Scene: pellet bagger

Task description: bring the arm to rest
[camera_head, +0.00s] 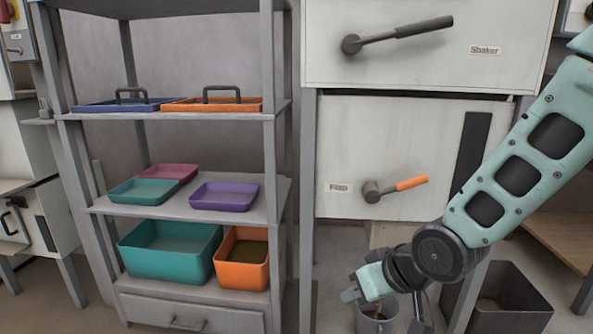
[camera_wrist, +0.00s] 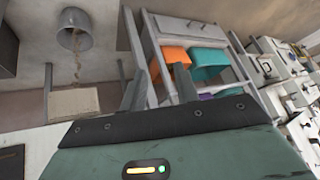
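My gripper (camera_head: 358,291) is low in the head view, in front of the bagger, on my bent arm. In the wrist view its two fingers (camera_wrist: 160,72) stand apart with nothing seen between them. In the head view a grey bucket (camera_head: 377,326) is just below it, partly hidden by the gripper. The wrist view sees the scene upside down; there a brown stream of pellets runs between the beige spout (camera_wrist: 75,103) and the bucket (camera_wrist: 74,28). The Flap lever (camera_head: 398,187), with an orange grip, points right and slightly up. My gripper is apart from it.
The Shaker lever (camera_head: 398,35) is above, pointing right and up. A grey shelf (camera_head: 195,207) at left holds trays, a teal bin (camera_head: 170,252) and an orange bin (camera_head: 242,262). A dark open bin (camera_head: 512,305) stands at the lower right, beside my arm.

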